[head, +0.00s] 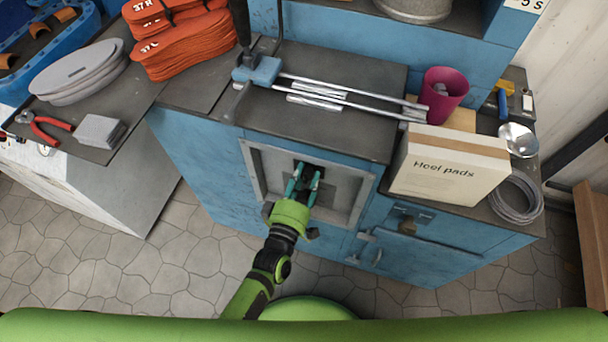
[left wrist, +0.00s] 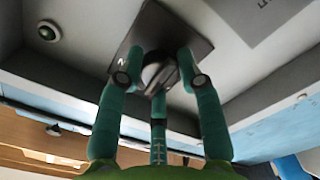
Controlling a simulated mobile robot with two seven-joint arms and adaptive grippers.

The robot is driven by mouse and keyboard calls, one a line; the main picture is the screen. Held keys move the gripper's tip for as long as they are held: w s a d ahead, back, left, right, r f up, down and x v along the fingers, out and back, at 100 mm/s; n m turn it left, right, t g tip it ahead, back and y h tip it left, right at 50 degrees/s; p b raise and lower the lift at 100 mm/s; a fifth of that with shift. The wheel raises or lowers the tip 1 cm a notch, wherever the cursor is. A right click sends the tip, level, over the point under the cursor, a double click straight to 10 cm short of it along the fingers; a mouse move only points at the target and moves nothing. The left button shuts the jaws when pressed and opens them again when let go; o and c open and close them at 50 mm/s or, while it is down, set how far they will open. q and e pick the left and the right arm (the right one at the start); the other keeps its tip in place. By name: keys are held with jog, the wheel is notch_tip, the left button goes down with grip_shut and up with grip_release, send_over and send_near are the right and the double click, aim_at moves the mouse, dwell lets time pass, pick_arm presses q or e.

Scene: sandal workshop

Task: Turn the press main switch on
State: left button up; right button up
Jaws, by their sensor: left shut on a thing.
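The press main switch is a grey rotary knob (left wrist: 158,72) on a dark square plate (left wrist: 187,45), set in a recessed grey panel (head: 255,170) on the front of the blue press. My left gripper (head: 306,176) reaches into this recess; in the left wrist view its teal fingers (left wrist: 158,80) are closed around the knob. A pale mark shows on the plate left of the knob. The fingers hide part of the knob and plate, so its exact setting is unclear. My right gripper is in neither view.
Above the recess, the press top holds metal rods (head: 345,91) and a blue clamp (head: 258,71). A Heel pads box (head: 448,168) stands to the right, beside a magenta cup (head: 443,92) and a wire coil (head: 517,199). Orange soles (head: 185,45) lie at upper left. The floor in front is clear.

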pick_arm(q)
jog(key=m+p, duration=0.1)
jog(key=m, duration=0.5)
jog(key=shift+m, duration=0.3)
jog(key=m+p, duration=0.1)
jog(key=m, duration=0.3)
jog(key=shift+o, duration=0.4)
jog(key=shift+m, duration=0.9)
jog(key=shift+s+f+m, duration=0.1)
jog(key=shift+f+m, duration=0.05)
jog(key=shift+m, duration=0.15)
jog(key=o, duration=1)
jog(key=shift+o, duration=0.2)
jog(key=shift+d, duration=0.1)
